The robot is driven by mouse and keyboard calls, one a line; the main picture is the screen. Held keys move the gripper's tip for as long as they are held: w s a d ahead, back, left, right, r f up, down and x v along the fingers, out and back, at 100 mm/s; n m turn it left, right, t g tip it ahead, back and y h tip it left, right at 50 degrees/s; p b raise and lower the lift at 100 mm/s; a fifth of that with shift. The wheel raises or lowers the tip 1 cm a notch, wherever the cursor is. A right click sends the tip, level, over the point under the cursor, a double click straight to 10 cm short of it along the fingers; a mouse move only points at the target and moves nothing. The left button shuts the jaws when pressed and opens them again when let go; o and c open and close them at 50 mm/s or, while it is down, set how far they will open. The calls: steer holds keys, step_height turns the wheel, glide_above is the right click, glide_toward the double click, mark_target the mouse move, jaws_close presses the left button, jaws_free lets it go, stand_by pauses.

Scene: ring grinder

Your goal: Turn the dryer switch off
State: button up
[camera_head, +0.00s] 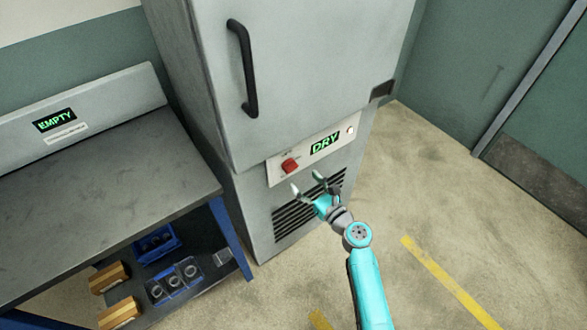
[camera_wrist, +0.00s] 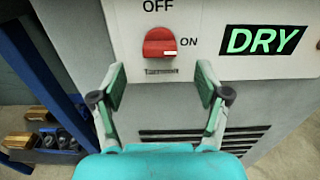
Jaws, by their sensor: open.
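The dryer (camera_head: 290,90) is a tall grey cabinet with a black door handle. Its red switch (camera_head: 290,166) sits on a pale panel low on the front, left of a green "DRY" display (camera_head: 325,143). In the wrist view the red rotary switch (camera_wrist: 160,46) has "OFF" above it and "ON" to its right, with its pale pointer mark toward "ON". My gripper (camera_head: 308,181) is open and empty, just below and in front of the panel. In the wrist view its fingertips (camera_wrist: 161,76) stand apart, left and right below the switch, with no visible contact.
A grey bench (camera_head: 110,180) with an "EMPTY" display (camera_head: 54,120) stands left of the dryer. Its lower shelf holds blue trays and wooden blocks. Dark vent slats (camera_head: 300,212) are below the panel. Open floor with yellow lines lies to the right, before a green wall.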

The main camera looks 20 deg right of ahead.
mark_target(293, 170)
steer(key=x, duration=0.6)
steer(key=shift+w, duration=0.25)
steer(key=c, duration=1.2)
